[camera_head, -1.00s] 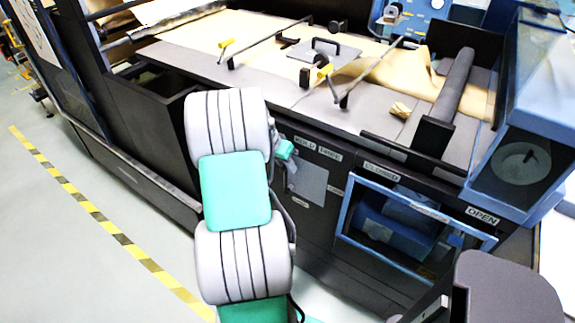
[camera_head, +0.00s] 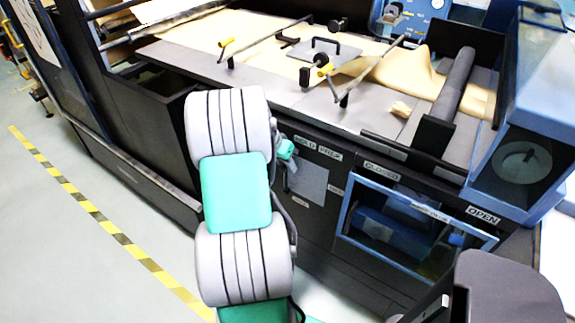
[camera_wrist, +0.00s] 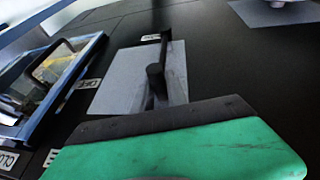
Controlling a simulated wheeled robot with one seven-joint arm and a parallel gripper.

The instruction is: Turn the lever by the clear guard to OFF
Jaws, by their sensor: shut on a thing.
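The lever (camera_wrist: 155,76) is dark, with a round knob-like part, and stands over a grey plate (camera_wrist: 115,75) on the black machine front. The plate also shows in the head view (camera_head: 309,182), right of my arm; the lever is mostly hidden there. The clear guard, in a blue frame, is right of the plate in the head view (camera_head: 345,215) and at the left edge of the wrist view (camera_wrist: 68,85). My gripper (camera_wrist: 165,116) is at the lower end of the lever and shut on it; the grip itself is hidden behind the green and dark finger.
A worktop (camera_head: 285,88) with brown paper, yellow-tipped rods and a black-handled plate lies above the panel. A blue housing (camera_head: 520,150) stands at right. A dark rounded block (camera_head: 505,290) is at lower right. Open floor (camera_head: 70,240) with a striped line is at left.

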